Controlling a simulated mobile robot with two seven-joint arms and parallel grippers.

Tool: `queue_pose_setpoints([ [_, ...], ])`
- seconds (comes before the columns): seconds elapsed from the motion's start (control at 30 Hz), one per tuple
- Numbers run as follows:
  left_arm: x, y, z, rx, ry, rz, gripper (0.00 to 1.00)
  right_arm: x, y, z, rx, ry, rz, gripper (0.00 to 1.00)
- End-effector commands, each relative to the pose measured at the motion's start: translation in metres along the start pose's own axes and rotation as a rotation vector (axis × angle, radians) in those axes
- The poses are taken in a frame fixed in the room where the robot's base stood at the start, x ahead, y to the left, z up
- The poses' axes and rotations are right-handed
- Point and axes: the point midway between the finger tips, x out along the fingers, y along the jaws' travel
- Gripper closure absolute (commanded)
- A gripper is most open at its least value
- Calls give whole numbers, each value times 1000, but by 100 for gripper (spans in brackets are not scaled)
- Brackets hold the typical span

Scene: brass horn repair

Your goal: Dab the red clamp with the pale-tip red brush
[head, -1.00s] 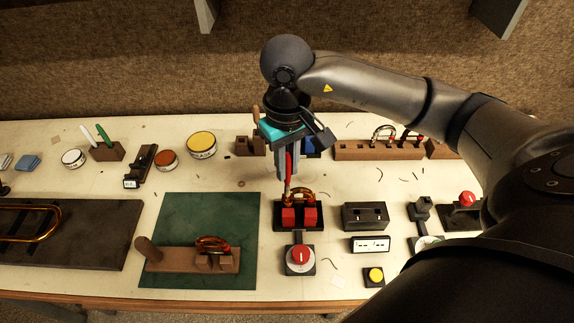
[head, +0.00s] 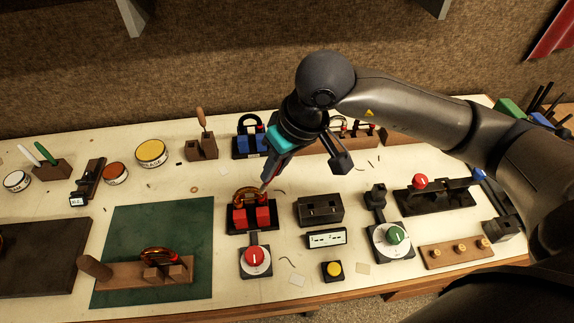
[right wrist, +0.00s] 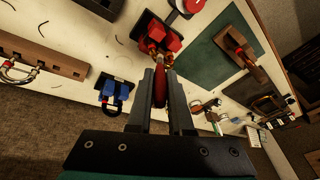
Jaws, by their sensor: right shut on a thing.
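The red clamp (head: 263,217) has two red blocks on a black base and holds a curved brass piece (head: 243,194). It also shows at the top of the right wrist view (right wrist: 172,41). My right gripper (head: 270,174) is shut on the red brush (right wrist: 160,88), whose red handle lies between the fingers. The gripper is tilted, with the brush pointing down-left at the rear right of the clamp. The brush tip is at or very near the brass piece and clamp; I cannot tell whether it touches. My left gripper is not in view.
A blue clamp (head: 242,146) stands behind. A red-knobbed dial (head: 256,260) is in front of the red clamp, and a dark socket block (head: 320,209) is close on its right. A green mat (head: 200,212) with a wooden holder (head: 125,272) lies left.

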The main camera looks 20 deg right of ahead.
Motion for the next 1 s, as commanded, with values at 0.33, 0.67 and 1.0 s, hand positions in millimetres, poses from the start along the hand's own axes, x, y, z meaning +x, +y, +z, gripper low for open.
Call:
queue_pose_setpoints([
  [0.33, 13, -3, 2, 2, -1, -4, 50, 32, 5, 10, -1, -1, -2, 100],
  [0.67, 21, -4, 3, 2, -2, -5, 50, 53, 9, 17, -1, 1, -1, 100],
  [1.0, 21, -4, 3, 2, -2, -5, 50, 55, 9, 17, -1, 1, -1, 100],
])
